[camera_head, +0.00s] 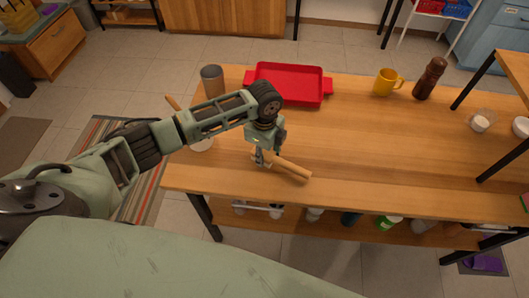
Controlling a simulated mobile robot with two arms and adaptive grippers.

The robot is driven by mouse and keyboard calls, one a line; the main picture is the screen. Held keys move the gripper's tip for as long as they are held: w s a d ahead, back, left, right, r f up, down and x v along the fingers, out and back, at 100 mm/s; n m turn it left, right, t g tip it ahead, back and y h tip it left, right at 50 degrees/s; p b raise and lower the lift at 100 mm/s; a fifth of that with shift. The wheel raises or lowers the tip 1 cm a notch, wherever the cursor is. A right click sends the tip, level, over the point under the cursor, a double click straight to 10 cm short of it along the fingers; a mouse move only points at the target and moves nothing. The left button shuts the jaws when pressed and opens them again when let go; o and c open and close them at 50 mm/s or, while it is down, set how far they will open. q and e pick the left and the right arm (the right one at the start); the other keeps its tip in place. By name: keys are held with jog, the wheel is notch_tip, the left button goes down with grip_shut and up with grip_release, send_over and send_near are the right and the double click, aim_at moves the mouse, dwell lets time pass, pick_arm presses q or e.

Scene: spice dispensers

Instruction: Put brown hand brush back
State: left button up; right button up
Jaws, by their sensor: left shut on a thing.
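My left gripper (264,158) reaches in from the left over the front left part of the wooden table. It is shut on the brown hand brush (291,169), a light brown wooden piece that sticks out to the lower right of the fingers. The rest of the brush is hidden behind the gripper, and I cannot tell whether it touches the tabletop. My right gripper is not in view.
On the table (390,150) stand a red tray (290,82), a grey-brown cup (212,80), a yellow mug (386,82) and a dark brown bottle (430,78). A raised shelf stands at the right. The table's middle is clear.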

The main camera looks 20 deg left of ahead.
pick_arm(q)
jog(key=o, duration=1.4)
